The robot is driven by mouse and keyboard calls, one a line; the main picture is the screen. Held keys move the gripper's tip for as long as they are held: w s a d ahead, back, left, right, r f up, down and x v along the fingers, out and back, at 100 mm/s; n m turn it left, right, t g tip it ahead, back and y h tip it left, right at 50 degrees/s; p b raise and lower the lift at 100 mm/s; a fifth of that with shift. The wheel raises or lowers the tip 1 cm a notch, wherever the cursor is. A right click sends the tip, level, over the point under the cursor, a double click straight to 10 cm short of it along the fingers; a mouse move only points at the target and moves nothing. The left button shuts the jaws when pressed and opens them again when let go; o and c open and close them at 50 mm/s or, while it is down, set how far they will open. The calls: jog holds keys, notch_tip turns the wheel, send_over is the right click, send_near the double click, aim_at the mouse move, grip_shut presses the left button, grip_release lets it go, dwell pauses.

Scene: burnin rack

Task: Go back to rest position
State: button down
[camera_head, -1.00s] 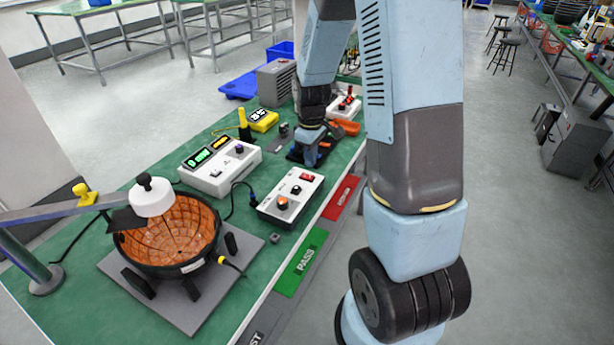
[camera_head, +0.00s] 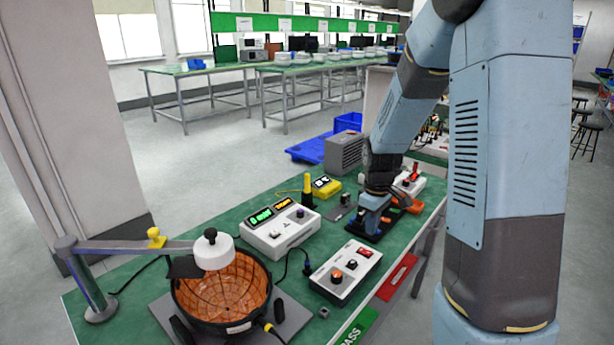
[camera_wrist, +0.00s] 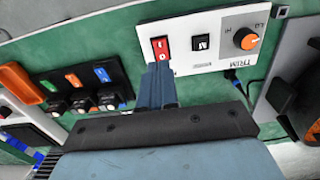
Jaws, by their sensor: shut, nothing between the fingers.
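My gripper (camera_head: 372,222) is low over the far right part of the green bench (camera_head: 240,212) in the head view. My arm comes down to it from the upper right. In the wrist view my gripper (camera_wrist: 157,88) is shut with its fingers together and nothing between them. The fingertips appear just beside the red rocker switch (camera_wrist: 160,47) of the white trim box (camera_wrist: 200,62); I cannot tell whether they touch. A black holder (camera_wrist: 120,75) with several coloured labels is left of the fingers.
The white trim box (camera_head: 340,284), a white box with green display (camera_head: 280,234) and an orange-lined bowl (camera_head: 225,290) under a lamp arm stand on the bench. A yellow meter (camera_head: 326,187) and grey cabinet (camera_head: 345,152) are farther back. Floor is open at left.

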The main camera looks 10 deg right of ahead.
jog(key=s+a+r+m+t, duration=0.1)
jog(key=s+r+m, duration=0.1)
jog(key=s+r, duration=0.35)
jog(key=s+a+r+m+t, duration=0.1)
jog(key=s+r+m+t, duration=0.15)
jog(key=r, duration=0.65)
jog(key=s+r+m+t, duration=0.1)
jog(key=s+r+m, duration=0.1)
jog(key=s+r, duration=0.3)
jog(key=s+r+m+t, duration=0.1)
jog(key=s+r, duration=0.3)
jog(key=s, duration=0.5)
jog(key=shift+s+a+r+m, duration=0.35)
jog(key=shift+r, duration=0.05)
jog(key=shift+w, duration=0.1)
jog(key=w+f+n+g, duration=0.3)
jog(key=w+f+n, duration=0.6)
jog(key=w+n, duration=0.3)
jog(key=w+d+f+n+g+h, duration=0.1)
jog(key=w+f+n+g, duration=0.2)
jog(key=w+f+n, duration=0.5)
jog(key=shift+w+d+f+n, duration=0.35)
jog(key=shift+w+n, duration=1.65)
jog(key=shift+n, duration=1.2)
jog(key=shift+f+g, duration=0.1)
jog(key=shift+g, duration=0.15)
